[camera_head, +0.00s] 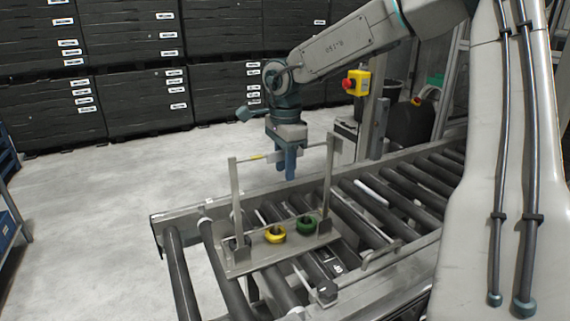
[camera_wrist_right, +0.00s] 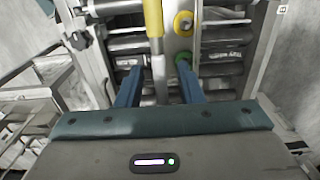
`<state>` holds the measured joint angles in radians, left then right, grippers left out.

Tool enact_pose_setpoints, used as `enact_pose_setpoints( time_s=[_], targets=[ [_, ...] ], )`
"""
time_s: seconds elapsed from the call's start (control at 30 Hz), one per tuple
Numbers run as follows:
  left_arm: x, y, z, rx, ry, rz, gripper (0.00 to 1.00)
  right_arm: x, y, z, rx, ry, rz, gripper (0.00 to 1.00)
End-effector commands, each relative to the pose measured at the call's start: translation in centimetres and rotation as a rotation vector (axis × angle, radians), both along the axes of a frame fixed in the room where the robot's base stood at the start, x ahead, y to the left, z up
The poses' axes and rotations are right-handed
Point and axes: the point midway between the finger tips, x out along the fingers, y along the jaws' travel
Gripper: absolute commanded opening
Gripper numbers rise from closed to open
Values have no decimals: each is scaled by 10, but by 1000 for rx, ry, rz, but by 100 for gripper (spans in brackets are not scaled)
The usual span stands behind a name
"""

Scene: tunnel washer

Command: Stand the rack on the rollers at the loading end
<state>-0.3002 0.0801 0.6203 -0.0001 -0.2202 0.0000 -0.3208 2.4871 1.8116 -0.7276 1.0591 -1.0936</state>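The rack (camera_head: 258,254) is a grey tray with two uprights and a handle bar (camera_head: 310,148) across the top. It carries a yellow ring (camera_head: 275,234) and a green ring (camera_head: 306,225). It is over the rollers (camera_head: 284,289) at the near left end of the conveyor; whether it rests fully on them I cannot tell. My right gripper (camera_head: 286,165) is at the handle, fingers pointing down. My left gripper is out of view.
The conveyor's side rail (camera_head: 190,212) bounds the rollers. A yellow box with a red button (camera_head: 356,82) is on a post behind. Black stacked crates (camera_head: 130,70) line the back wall. Blue shelving (camera_head: 8,220) stands at the left edge. The floor (camera_head: 110,210) between is clear.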

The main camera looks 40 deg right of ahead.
Motion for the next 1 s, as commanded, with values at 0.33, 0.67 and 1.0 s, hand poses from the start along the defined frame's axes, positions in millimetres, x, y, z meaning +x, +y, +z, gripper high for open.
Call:
enact_pose_setpoints(
  time_s=[0.33, 0.67, 1.0],
  targets=[
    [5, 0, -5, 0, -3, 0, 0, 0, 0, 17, -1, -2, 0, 34],
    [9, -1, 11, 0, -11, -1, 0, -2, 1, 94, 0, 0, 0, 34],
    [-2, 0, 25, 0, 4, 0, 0, -2, 1, 109, 0, 0, 0, 34]
  ],
)
